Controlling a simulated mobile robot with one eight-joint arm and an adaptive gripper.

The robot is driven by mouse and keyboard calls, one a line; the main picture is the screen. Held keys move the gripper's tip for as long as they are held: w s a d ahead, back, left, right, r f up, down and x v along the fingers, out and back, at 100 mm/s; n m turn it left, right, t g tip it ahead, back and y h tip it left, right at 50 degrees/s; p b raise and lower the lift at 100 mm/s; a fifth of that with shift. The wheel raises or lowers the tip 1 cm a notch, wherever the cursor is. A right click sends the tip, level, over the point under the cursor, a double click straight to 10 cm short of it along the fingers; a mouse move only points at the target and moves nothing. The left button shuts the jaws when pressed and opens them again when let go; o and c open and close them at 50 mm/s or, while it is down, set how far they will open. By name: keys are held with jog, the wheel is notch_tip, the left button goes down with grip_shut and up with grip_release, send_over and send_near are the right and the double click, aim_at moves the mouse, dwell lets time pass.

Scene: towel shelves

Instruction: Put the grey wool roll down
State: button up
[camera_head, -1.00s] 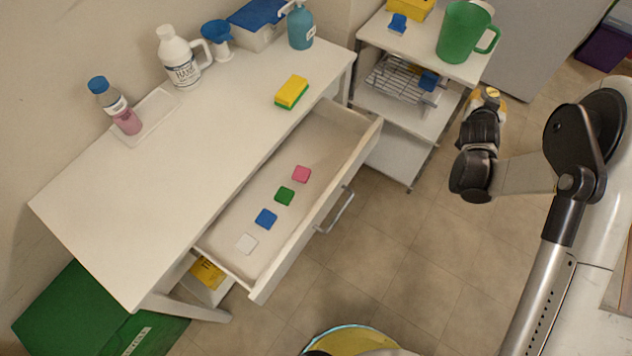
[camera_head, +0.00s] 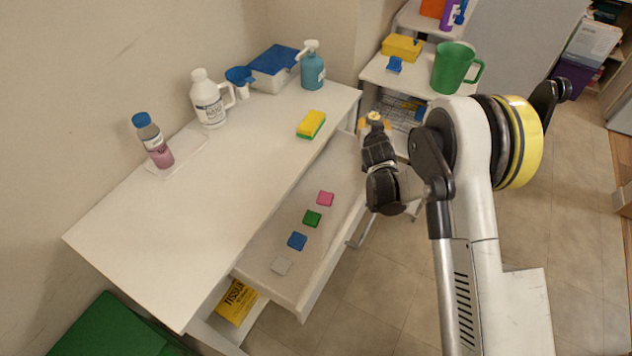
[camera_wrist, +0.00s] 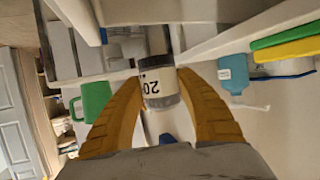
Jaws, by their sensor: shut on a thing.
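My gripper (camera_head: 375,124) is over the far end of the open drawer (camera_head: 318,284), beside the desk (camera_head: 185,235). In the wrist view its two yellow fingers (camera_wrist: 160,80) are shut on a small grey roll (camera_wrist: 163,102). The roll has a cream label that reads "20" upside down. I cannot tell from its surface whether it is wool. The roll is held in the air, and its far end is partly hidden. In the head view it is too small to make out between the fingertips.
A sponge (camera_head: 311,124), a white jug (camera_head: 208,98) and bottles stand on the desk, whose middle is clear. A green pitcher (camera_head: 452,68) stands on the shelf unit behind.

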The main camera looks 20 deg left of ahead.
jog(key=shift+s+a+f+b, duration=0.85)
jog(key=shift+s+f+b, duration=0.2)
jog(key=shift+s+f, duration=0.65)
jog(key=shift+s+a+f+b, duration=1)
jog(key=shift+s+f, duration=0.55)
jog(key=shift+f, duration=0.3)
jog(key=shift+s+a+f+b, duration=0.75)
jog(key=shift+s+f+b, duration=0.35)
jog(key=shift+s+f, duration=0.6)
jog(key=shift+w+f, duration=0.1)
jog(key=shift+f, duration=0.05)
jog(key=shift+f, duration=0.5)
jog(key=o, duration=1.1)
jog(key=shift+o, duration=0.2)
